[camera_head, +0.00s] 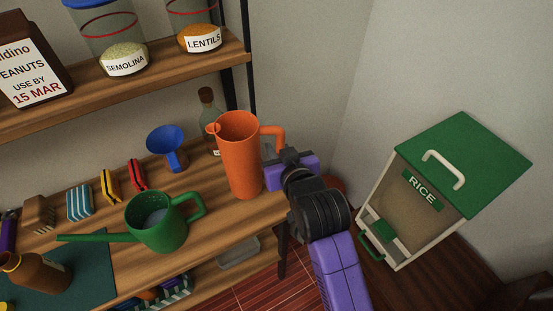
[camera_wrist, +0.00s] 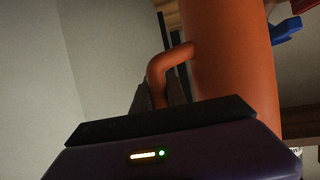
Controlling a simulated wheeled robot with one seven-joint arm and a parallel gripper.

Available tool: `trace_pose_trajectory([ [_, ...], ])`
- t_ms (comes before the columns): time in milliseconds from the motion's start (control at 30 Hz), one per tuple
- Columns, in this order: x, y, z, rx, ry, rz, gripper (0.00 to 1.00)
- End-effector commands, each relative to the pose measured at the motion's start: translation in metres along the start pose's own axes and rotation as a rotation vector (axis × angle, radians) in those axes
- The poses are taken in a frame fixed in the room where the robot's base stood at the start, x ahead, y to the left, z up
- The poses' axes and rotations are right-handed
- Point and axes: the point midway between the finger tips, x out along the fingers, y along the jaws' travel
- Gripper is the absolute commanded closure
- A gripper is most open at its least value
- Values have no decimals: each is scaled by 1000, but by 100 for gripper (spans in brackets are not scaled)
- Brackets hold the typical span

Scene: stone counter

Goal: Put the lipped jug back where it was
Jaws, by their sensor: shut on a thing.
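The lipped jug (camera_head: 239,155) is tall and orange, with a spout at its upper left and a handle on its right. It stands nearly upright over the right end of the wooden shelf; I cannot tell whether its base touches the wood. My gripper (camera_head: 277,165) reaches it from the right and is shut on the jug's handle. In the wrist view the orange jug (camera_wrist: 232,70) fills the right half, and its handle goes down between my fingers (camera_wrist: 160,95). The fingertips are partly hidden behind the gripper body.
A green watering can (camera_head: 158,224) stands left of the jug, and a blue funnel (camera_head: 166,143) and a glass bottle (camera_head: 207,105) stand behind it. Jars line the upper shelf (camera_head: 120,82). A green-lidded rice bin (camera_head: 440,185) is at the right.

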Motion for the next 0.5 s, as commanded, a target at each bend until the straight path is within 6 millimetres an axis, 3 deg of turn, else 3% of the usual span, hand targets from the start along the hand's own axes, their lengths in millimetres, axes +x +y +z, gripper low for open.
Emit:
trace_pose_trajectory([
  [333,14,0,35,1,0,0,100],
  [500,17,0,41,1,3,0,100],
])
